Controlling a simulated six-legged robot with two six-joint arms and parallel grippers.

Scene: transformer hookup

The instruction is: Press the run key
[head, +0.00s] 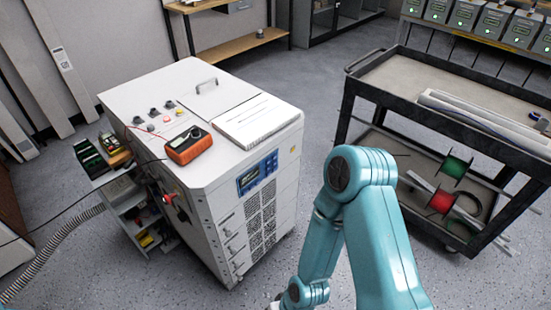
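The white transformer cabinet (225,205) stands left of centre. Its front carries a blue control panel (257,172) with a small display on the left and several small keys on the right. The key labels are too small to read, so I cannot tell which is the run key. My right arm comes up from the bottom, bends at a teal elbow right of the cabinet, and runs down to the bottom edge. Its gripper is cut off below the picture. My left arm and gripper are not in view. Nothing touches the panel.
An orange multimeter (188,145) and a white paper stack (254,121) lie on the cabinet top, beside several knobs. A side shelf with tools (130,195) is at its left. A dark cart (480,100) with wire spools stands right. Grey floor lies between.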

